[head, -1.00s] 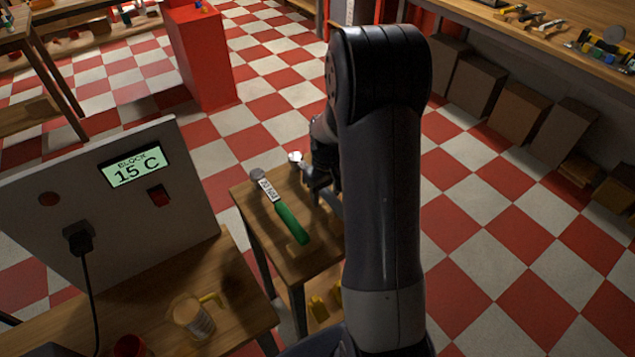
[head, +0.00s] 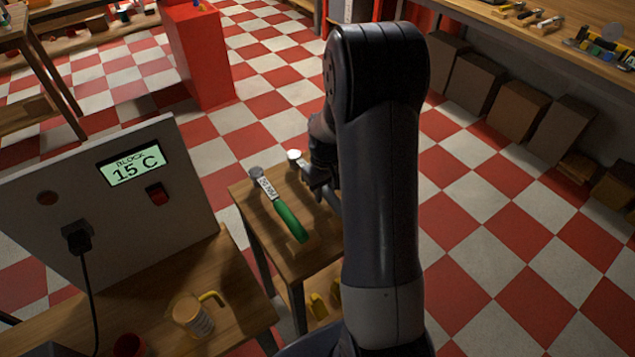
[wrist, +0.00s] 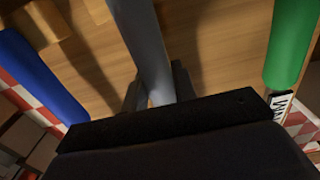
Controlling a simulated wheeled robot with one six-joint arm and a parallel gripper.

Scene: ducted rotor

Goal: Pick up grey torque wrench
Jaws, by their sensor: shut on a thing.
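The grey torque wrench (wrist: 142,38) runs up the middle of the wrist view, between the fingers of my gripper (wrist: 158,92). My gripper is shut on its shaft. In the head view the wrench's round head (head: 294,155) shows beside my gripper (head: 318,178), over the small wooden table. My arm hides much of the wrench there. I cannot tell whether it touches the tabletop. A green-handled wrench (head: 288,219) with a white label lies to the left on the same table; its handle also shows at the right of the wrist view (wrist: 293,40).
A blue handle (wrist: 38,75) lies left of the gripper in the wrist view. Open checkered floor lies to the right.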

